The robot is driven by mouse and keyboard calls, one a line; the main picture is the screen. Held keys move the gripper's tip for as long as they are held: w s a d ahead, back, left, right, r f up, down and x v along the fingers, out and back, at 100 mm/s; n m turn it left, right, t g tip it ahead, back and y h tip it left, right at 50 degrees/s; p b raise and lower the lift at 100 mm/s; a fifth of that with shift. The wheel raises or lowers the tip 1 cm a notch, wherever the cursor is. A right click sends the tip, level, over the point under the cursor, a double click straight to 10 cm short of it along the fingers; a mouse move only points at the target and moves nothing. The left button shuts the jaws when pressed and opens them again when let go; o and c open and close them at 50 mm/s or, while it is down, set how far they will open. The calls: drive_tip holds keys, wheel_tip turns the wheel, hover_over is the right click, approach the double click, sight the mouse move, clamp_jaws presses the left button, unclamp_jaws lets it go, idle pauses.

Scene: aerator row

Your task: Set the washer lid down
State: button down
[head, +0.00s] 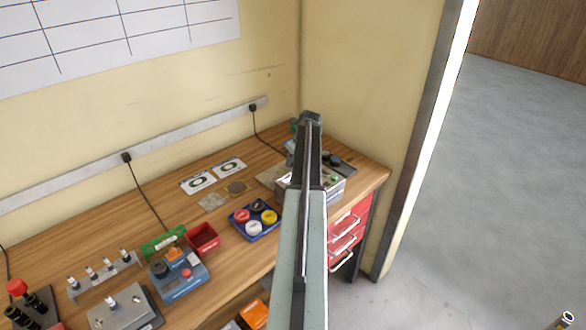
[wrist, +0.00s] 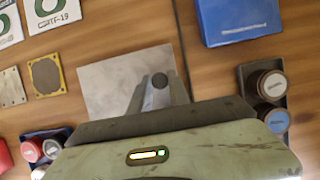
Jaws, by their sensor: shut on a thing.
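The rest of the lid is hard to make out in the wrist view. A flat grey plate (wrist: 100,75) shows behind and below the fingers; I cannot tell how far apart they are.
A grey box (head: 333,187) stands at the bench's right end. A blue case (wrist: 240,20) and a dark tray with round caps (wrist: 265,85) lie right of the plate. Cards (head: 198,182), a square gasket (head: 238,187) and a blue tray of coloured caps (head: 255,220) lie left.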

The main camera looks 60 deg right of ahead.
drive_tip(key=shift+f, duration=0.35)
drive_tip(key=c, duration=1.2)
unclamp_jaws()
drive_tip(key=shift+c, duration=0.2)
drive_tip(key=shift+s+r+p, duration=0.1)
drive_tip(key=shift+r+p, duration=0.4)
drive_tip(key=shift+p, duration=0.1)
drive_tip(key=p+v, duration=1)
drive_tip(key=v, duration=0.1)
drive_tip(key=shift+a+r, duration=0.1)
drive_tip(key=shift+r, duration=0.05)
